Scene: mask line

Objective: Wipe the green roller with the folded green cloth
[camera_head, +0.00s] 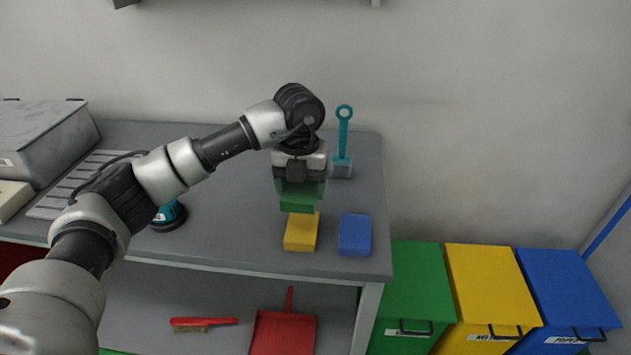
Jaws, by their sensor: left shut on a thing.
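My left gripper (299,178) points down above the grey table (235,225), behind a yellow block-like folded cloth. It is shut on the folded green cloth (298,196), whose green shows below and around the fingers. The fingers and wrist hide part of the cloth. I cannot tell whether the cloth touches the table. I cannot make out a green roller in this view. My right gripper is not in view.
A yellow folded cloth (301,232) and a blue one (355,235) lie near the table's front edge. A teal scraper (343,140) stands behind. A teal-and-black tool (169,216) is left. Green (421,281), yellow (488,279) and blue (563,285) bins stand right.

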